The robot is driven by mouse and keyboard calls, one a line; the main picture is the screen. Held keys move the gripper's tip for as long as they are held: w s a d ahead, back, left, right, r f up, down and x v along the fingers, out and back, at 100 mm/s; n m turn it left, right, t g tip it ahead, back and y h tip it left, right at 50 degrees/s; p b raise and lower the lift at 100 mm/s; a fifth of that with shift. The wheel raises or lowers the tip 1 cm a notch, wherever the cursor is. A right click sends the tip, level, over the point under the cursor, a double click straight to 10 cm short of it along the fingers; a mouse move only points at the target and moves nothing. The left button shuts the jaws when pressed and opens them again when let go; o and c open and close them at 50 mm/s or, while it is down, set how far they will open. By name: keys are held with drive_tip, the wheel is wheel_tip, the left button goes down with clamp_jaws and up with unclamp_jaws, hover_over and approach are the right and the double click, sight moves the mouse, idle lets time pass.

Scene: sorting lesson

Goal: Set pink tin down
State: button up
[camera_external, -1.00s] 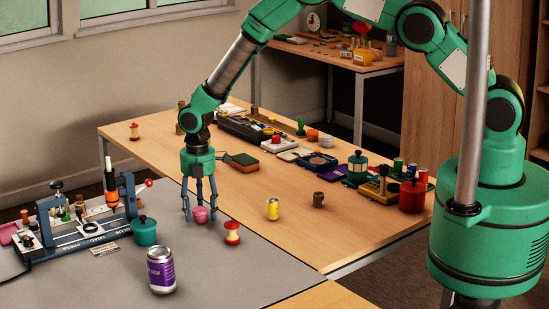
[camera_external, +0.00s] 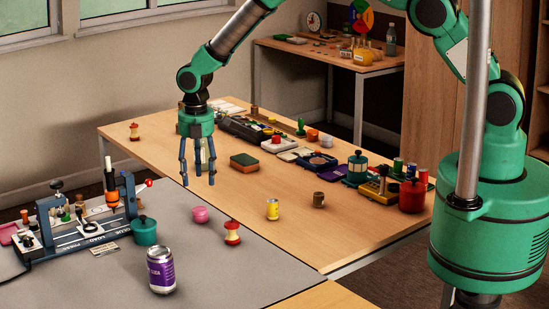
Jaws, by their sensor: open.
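The small pink tin (camera_external: 200,214) stands upright on the grey mat (camera_external: 200,265), close to the mat's edge with the wooden table. My gripper (camera_external: 198,183) hangs above and slightly behind it, pointing down. Its fingers are spread, with nothing between them, and they are apart from the tin.
A blue-grey press (camera_external: 90,225) stands at left. A sponge (camera_external: 244,163) and several trays lie farther back on the wooden table (camera_external: 300,245).

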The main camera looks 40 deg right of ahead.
drive_tip(key=shift+r, duration=0.5)
idle(0.6)
drive_tip(key=s+d+r+m+t, duration=0.1)
drive_tip(key=s+d+r+m, duration=0.25)
drive_tip(key=d+r, duration=0.65)
drive_tip(key=s+d+r+m+t, duration=0.15)
drive_tip(key=d+r+m, duration=0.35)
drive_tip(key=r, duration=0.8)
drive_tip(key=s+d+r+m, duration=0.2)
drive_tip(key=s+d+r, duration=0.2)
drive_tip(key=d+r, duration=0.65)
drive_tip(key=s+d+r+m+t, duration=0.2)
drive_tip(key=s+d+r+m, duration=0.4)
drive_tip(key=s+d+r, duration=0.55)
drive_tip(key=s+d+m, duration=0.3)
drive_tip(key=s, duration=0.6)
drive_tip(key=s+d+f+m+t, duration=0.1)
drive_tip(key=s+d+m, duration=0.2)
drive_tip(key=s, duration=0.6)
drive_tip(key=shift+f+m, duration=0.2)
drive_tip(key=shift+m, duration=0.25)
